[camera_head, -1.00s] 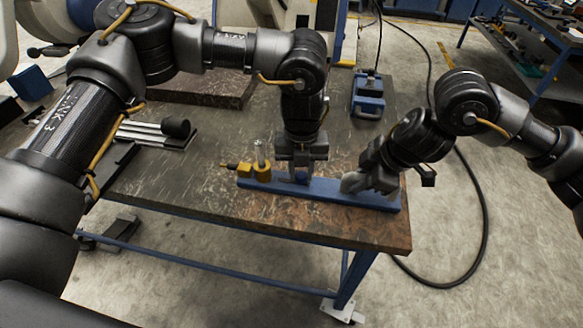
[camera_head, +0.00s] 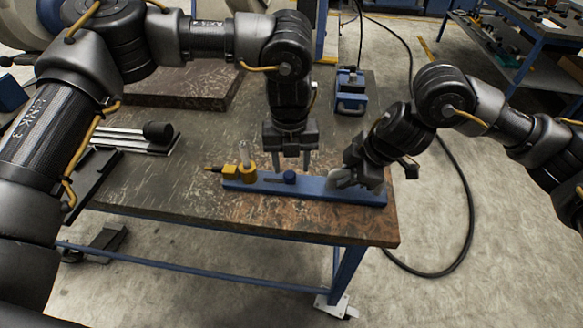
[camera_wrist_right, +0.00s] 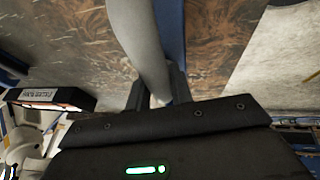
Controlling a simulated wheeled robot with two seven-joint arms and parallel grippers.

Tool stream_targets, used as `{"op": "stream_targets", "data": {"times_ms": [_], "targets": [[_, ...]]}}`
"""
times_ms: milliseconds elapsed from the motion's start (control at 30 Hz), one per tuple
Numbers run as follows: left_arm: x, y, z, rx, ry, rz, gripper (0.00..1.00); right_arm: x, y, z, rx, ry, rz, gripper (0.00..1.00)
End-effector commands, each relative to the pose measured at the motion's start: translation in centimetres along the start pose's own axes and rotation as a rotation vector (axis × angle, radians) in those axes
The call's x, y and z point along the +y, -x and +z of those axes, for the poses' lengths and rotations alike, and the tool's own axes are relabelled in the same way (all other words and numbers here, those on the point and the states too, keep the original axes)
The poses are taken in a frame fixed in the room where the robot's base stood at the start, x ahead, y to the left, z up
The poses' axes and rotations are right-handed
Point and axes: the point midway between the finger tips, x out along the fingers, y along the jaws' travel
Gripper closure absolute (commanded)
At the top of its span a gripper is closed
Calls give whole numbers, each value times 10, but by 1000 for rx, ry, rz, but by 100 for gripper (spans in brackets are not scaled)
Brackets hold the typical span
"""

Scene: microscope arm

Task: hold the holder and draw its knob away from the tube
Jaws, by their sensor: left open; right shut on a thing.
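A long blue base (camera_head: 318,187) lies along the table's front edge. At its left end is a yellow block (camera_head: 230,171), seemingly the holder, with a dark-tipped knob (camera_head: 211,169) sticking out left. Right beside the block stands a yellow cylinder (camera_head: 248,172) with a thin upright post. A small blue knob (camera_head: 290,177) sits on the base to the right. My left gripper (camera_head: 292,163) is open and empty, fingers pointing down just above the blue knob. My right gripper (camera_head: 343,178) is shut on a grey curved arm at the base's right part, which shows in the right wrist view (camera_wrist_right: 143,40).
A dark tray with metal bars and a black cylinder (camera_head: 158,130) lies at the left of the table (camera_head: 190,195). A dark slab (camera_head: 180,90) and a blue device (camera_head: 350,97) are at the back. The tabletop left of the base is clear.

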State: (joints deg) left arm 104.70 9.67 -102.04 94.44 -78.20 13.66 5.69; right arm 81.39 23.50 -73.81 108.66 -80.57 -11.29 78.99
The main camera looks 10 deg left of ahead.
Motion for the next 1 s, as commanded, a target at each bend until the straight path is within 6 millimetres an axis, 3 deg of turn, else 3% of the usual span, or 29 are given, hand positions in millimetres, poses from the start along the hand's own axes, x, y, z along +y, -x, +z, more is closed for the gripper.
{"op": "stream_targets", "data": {"times_ms": [200, 400, 600, 967, 1000], "targets": [[-1, 49, 1, -4, 0, -3, 51, 1, 1, -1, 3, -1, 3, 100], [-1, 81, 1, -4, 0, -1, 51, 1, 1, -1, 3, -1, 3, 100], [-1, 93, 1, -1, 0, -1, 51, 1, 1, -1, 3, -1, 3, 100], [-1, 94, 0, 0, 0, -1, 51, 1, 1, -1, 4, -1, 3, 100], [-1, 94, 0, 0, 0, -1, 51, 1, 1, -1, 4, -1, 3, 73]]}}
